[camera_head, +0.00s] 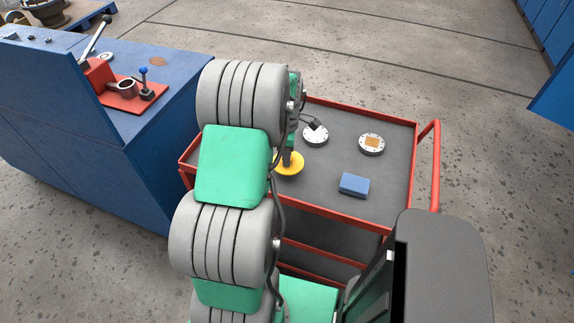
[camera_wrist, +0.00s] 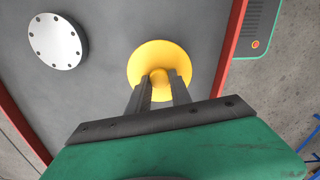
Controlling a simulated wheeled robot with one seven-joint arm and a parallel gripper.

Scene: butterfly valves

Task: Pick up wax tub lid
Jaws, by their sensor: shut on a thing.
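The wax tub lid (camera_wrist: 160,55) is a round yellow disc with a small knob at its middle. In the wrist view it lies at the ends of my fingers, and my gripper (camera_wrist: 160,82) is shut on its knob. In the head view the lid (camera_head: 290,164) shows over the grey top of the red-framed cart (camera_head: 325,185), partly hidden by my gripper (camera_head: 291,160) and arm. I cannot tell whether the lid touches the cart top.
A blue block (camera_head: 354,184) lies nearer the front. A blue bench (camera_head: 130,125) with a red fixture (camera_head: 125,88) stands at left.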

